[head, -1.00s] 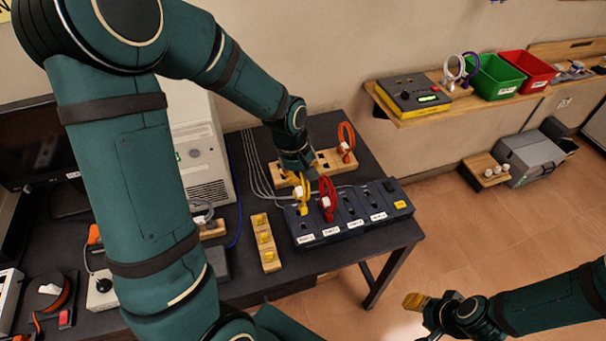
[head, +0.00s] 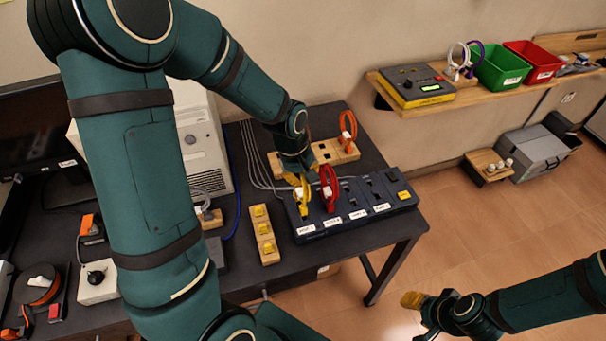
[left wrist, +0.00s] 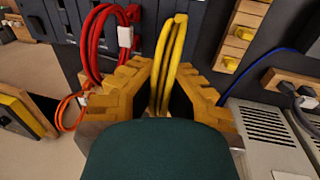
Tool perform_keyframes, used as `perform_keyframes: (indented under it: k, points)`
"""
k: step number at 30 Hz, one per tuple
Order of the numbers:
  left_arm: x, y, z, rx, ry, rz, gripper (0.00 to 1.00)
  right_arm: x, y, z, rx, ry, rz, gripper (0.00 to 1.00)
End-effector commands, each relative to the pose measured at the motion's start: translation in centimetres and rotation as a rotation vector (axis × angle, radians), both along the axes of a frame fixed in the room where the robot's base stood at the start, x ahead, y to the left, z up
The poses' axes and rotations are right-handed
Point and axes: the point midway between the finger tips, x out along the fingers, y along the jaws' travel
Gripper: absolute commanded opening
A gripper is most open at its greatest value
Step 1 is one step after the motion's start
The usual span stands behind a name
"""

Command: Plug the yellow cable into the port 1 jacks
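The yellow cable (head: 302,197) hangs upright at the left end of the dark blue port panel (head: 352,224), near the leftmost label. My left gripper (head: 297,176) is above it. In the left wrist view, its yellow fingers (left wrist: 164,78) close around the looped yellow cable (left wrist: 172,45) from both sides. Whether the cable's lower end sits in a jack or just above it, I cannot tell. A red cable (head: 328,188) stands in the panel just right of the yellow one. My right gripper (head: 424,302) is far from the panel, at the lower right.
A wooden block (head: 321,157) behind the panel holds an orange cable (head: 348,134). A wooden strip with yellow jacks (head: 264,234) lies left of the panel. A white computer tower (head: 202,140) stands at the back left. Open floor lies to the right of the table.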

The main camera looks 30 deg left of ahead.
Motion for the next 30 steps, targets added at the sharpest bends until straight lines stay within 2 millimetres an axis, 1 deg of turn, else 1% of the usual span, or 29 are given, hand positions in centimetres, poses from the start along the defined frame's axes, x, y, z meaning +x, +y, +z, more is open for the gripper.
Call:
perform_keyframes:
  k: [4,15,24,30]
  points:
    - [0.00,0.00,-0.37,0.000,0.000,0.000,0.00,0.00,0.02,-0.29,0.000,0.000,0.000,0.47]
    - [0.00,0.00,-0.31,0.000,0.000,-0.001,0.00,0.00,0.03,-0.23,0.000,0.000,0.001,0.47]
    - [-0.05,0.01,-0.42,-0.005,-0.020,-0.011,0.00,0.00,0.03,-0.74,0.000,0.000,0.001,0.47]
    - [-0.03,0.00,-0.32,-0.006,-0.025,-0.014,0.00,0.00,0.04,-0.73,0.000,0.000,0.001,0.47]
